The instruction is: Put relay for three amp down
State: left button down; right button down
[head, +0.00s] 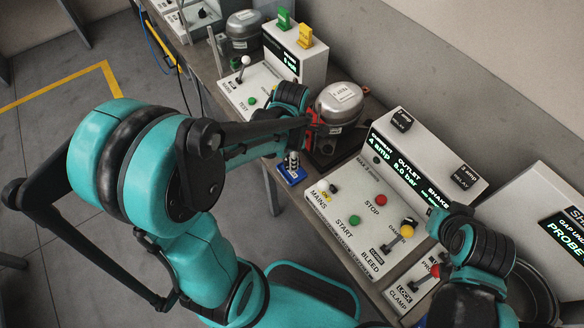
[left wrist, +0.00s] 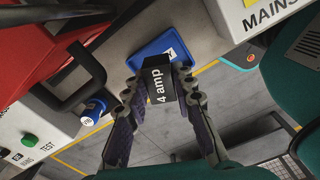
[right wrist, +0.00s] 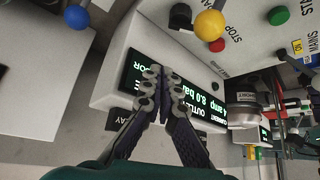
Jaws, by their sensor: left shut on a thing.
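My left gripper (left wrist: 160,88) is shut on a black relay (left wrist: 158,80) lettered "4 amp" in the left wrist view. Behind the relay lies a blue tray (left wrist: 165,48); whether they touch I cannot tell. The tray also shows in the head view (head: 291,178). Two black relays, a far one (head: 402,121) and a near one (head: 465,176), sit on the raised back of the white console; their numbers are hard to read. My right gripper (right wrist: 162,76) looks shut and empty, over the console display (right wrist: 190,85).
The display (head: 406,163) reads 4 amp and 8.0 bar. The console (head: 345,225) carries buttons and levers. A grey compressor (head: 340,103) stands behind the tray, with a test box (head: 250,90) at its left. A probe box (head: 545,215) is at the right.

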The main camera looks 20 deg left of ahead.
pick_arm(q)
jog(key=shift+f+b, duration=0.8)
jog(key=shift+f, duration=1.15)
jog(key=shift+f, duration=0.15)
jog(key=c, duration=1.5)
grip_release()
jog(key=shift+c, duration=0.2)
